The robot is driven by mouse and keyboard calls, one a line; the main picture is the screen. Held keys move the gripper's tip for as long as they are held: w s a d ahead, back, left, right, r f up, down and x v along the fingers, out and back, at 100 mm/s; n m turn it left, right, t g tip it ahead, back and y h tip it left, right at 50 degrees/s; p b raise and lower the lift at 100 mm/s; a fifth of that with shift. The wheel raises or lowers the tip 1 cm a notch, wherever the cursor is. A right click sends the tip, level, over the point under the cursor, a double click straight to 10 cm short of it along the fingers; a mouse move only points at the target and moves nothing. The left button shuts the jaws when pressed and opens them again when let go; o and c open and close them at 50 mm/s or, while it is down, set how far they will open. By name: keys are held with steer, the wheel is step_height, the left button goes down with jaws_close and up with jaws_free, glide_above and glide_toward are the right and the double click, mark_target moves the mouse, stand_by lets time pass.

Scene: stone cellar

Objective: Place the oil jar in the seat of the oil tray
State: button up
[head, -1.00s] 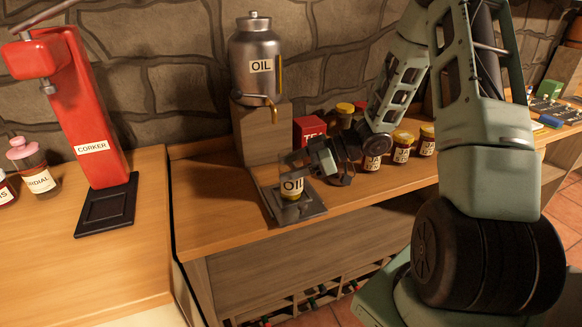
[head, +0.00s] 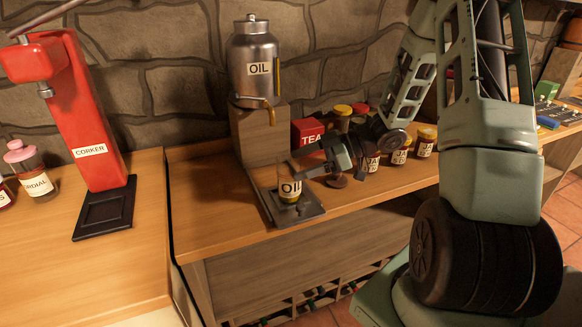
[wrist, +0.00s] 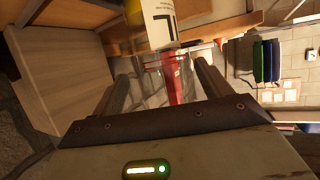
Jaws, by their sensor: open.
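The oil jar (head: 290,191), clear with yellow oil low inside and an OIL label, stands upright on the dark oil tray (head: 312,211) in the head view. Whether its base is fully down in the seat cannot be told, since the jar covers that spot. My gripper (head: 308,164) is open, just right of the jar and level with its upper part. In the wrist view the jar's label (wrist: 160,24) shows at the top edge, beyond the tips of my open gripper (wrist: 163,76), with nothing gripped between the fingers.
A metal oil dispenser (head: 252,65) with a brass tap stands on a wooden block (head: 262,130) behind the tray. A red tea box (head: 307,131) and several labelled jars (head: 400,152) stand behind and right of my gripper. A red corker (head: 88,120) is on the left counter.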

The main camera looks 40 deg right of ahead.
steer(key=v, duration=0.8)
stand_by(0.4)
